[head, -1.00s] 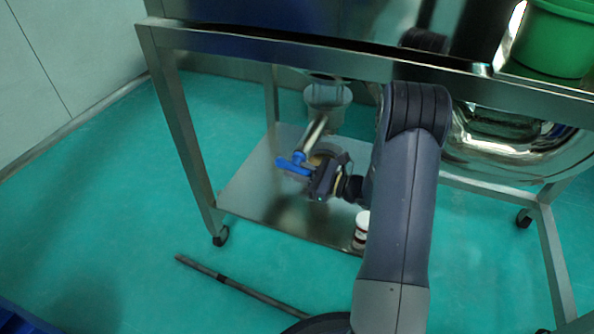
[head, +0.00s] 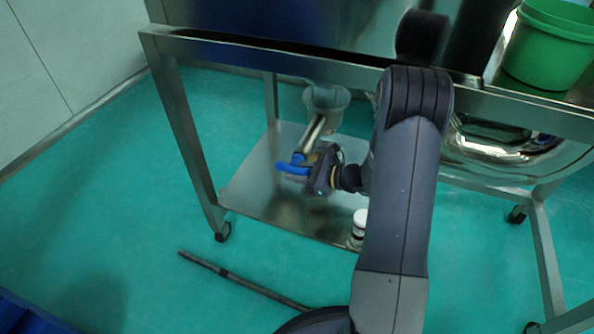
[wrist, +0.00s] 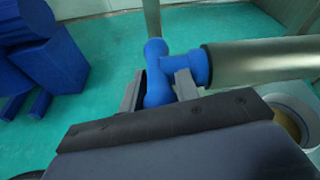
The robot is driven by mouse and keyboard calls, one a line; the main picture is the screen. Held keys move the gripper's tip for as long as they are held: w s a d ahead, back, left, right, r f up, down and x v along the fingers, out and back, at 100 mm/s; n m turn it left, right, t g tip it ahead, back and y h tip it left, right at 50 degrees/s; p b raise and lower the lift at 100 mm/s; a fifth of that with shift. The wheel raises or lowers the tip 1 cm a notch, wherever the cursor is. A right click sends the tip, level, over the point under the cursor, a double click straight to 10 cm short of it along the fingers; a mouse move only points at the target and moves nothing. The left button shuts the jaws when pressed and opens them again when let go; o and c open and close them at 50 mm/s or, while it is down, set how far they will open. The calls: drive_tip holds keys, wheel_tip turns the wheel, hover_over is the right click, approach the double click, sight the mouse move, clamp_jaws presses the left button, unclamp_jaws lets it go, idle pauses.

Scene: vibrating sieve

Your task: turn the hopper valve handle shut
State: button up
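The blue valve handle (head: 291,167) sits at the lower end of a slanted metal pipe (head: 313,133) under the steel frame. In the wrist view the handle (wrist: 158,88) is a blue bar with a rounded end, joined to a blue collar on the pipe (wrist: 260,65). My gripper (head: 314,172) is at the handle, coming from the right in the head view. In the wrist view the fingers of my gripper (wrist: 160,92) stand on either side of the bar. I cannot tell whether both press on it. The bar's near end is hidden behind the gripper body.
A steel lower shelf (head: 250,195) lies below the handle, with a small white-lidded jar (head: 359,222) on it. A frame leg (head: 190,140) stands at left. Green buckets (head: 548,55) stand on the upper frame. A dark rod (head: 240,284) lies on the green floor.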

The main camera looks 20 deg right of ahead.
drive_tip(key=p+v, duration=0.2)
drive_tip(key=v, duration=0.8)
drive_tip(key=shift+s+d, duration=0.25)
drive_tip(key=shift+d, duration=0.05)
drive_tip(key=shift+w+r, duration=0.1)
drive_tip(key=b+x, duration=0.2)
drive_tip(key=x, duration=0.8)
drive_tip(key=shift+w+a, duration=0.1)
drive_tip(key=shift+a, duration=0.2)
drive_tip(key=shift+w+f+b, duration=0.1)
drive_tip(key=shift+f+b, duration=0.25)
drive_tip(key=shift+r+t+y, duration=0.2)
drive_tip(key=shift+t+y, duration=0.1)
drive_tip(key=shift+r, duration=0.15)
